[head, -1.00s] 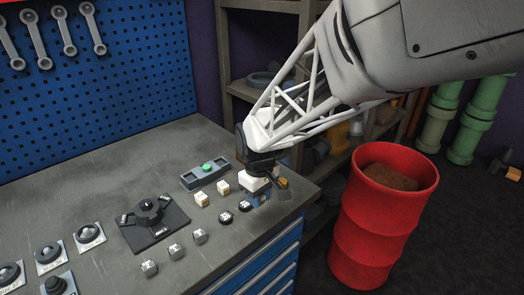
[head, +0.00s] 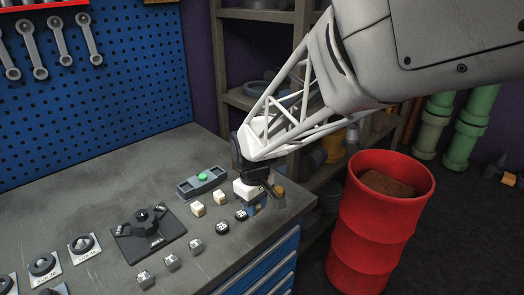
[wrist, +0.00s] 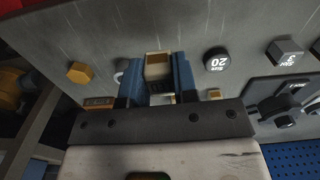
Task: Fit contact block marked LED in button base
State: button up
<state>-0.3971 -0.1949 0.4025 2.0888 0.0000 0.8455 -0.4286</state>
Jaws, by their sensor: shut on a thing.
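My gripper (wrist: 158,82) is shut on a cream-and-brown contact block (wrist: 158,66), gripped between its blue fingers. Any marking on this block is too small to read. In the head view my gripper (head: 256,204) is low over the bench's right corner, and its wrist hides most of the held block. A grey elongated housing with a green button (head: 203,178), which looks like the button base, lies on the bench left of and behind my gripper. Two cream blocks (head: 198,209) (head: 220,197) sit on the bench in front of it, left of my gripper.
A yellow hexagonal piece (wrist: 80,72) is near the held block. A red drum (head: 380,230) stands beyond the bench's right edge.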

jog(key=w+a+r, duration=0.3)
jog(key=w+a, duration=0.4)
jog(key=a, duration=0.4)
send_near(187, 189)
jog(key=shift+d+f, duration=0.1)
jog(key=shift+f, duration=0.15)
jog(key=shift+f, duration=2.5)
jog(key=shift+f, duration=0.55)
jog(key=o, duration=1.3)
jog(key=shift+r, duration=0.1)
jog(key=shift+r, duration=3.35)
